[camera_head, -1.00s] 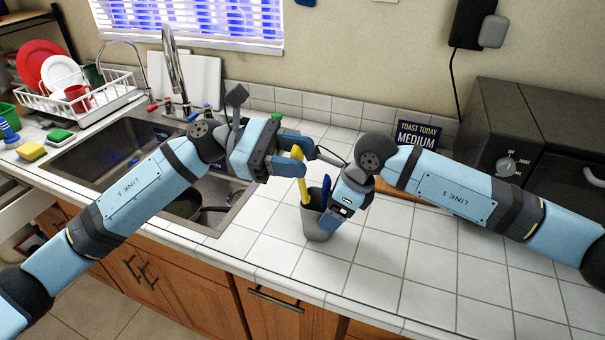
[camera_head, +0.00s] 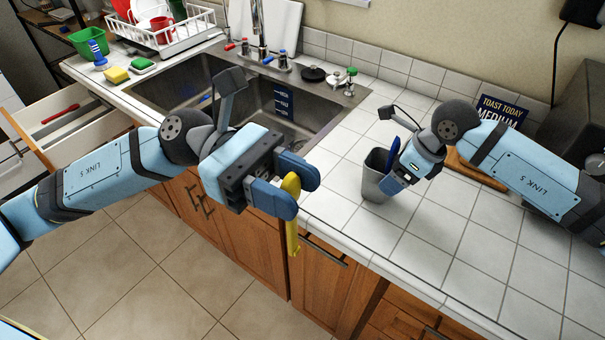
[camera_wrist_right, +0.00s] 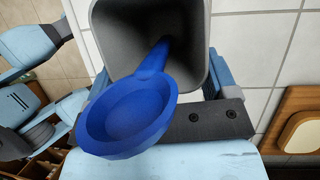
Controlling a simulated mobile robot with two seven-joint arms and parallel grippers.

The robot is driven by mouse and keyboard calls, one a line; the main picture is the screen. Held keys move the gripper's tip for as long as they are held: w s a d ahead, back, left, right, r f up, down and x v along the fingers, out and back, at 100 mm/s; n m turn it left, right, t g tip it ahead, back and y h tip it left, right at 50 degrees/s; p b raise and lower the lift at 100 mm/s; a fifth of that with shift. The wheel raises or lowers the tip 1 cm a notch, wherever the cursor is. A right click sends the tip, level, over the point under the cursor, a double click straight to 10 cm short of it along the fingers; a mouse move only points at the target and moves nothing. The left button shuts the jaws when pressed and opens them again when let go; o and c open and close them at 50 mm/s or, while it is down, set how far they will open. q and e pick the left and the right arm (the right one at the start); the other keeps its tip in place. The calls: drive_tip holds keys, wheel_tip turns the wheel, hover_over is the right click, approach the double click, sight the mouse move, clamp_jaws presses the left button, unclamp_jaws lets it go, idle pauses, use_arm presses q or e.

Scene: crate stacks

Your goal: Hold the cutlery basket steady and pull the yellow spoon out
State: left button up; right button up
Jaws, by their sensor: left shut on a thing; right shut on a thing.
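The cutlery basket (camera_head: 377,175) is a grey cup standing upright on the white tiled counter. My right gripper (camera_head: 390,183) is shut on its right side. In the right wrist view the basket (camera_wrist_right: 105,40) shows from above, with a blue utensil (camera_wrist_right: 125,115) in it, its broad round end nearest the camera. The yellow spoon (camera_head: 292,235) is out of the basket, hanging down in my left gripper (camera_head: 291,190), which is shut on it. The spoon is in front of the counter edge, above the floor and before the wooden cabinets.
The sink (camera_head: 275,100) lies behind my left gripper. An open drawer (camera_head: 65,125) with a red-handled item is at the left. A dish rack (camera_head: 160,38), sponge (camera_head: 116,75) and green basket (camera_head: 90,42) stand at the back left. A wooden board (camera_head: 475,171) lies right of the basket.

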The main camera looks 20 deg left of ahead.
drive_tip(key=o, duration=0.9)
drive_tip(key=shift+c, duration=0.2)
drive_tip(key=shift+r, duration=0.1)
drive_tip(key=v, duration=1.2)
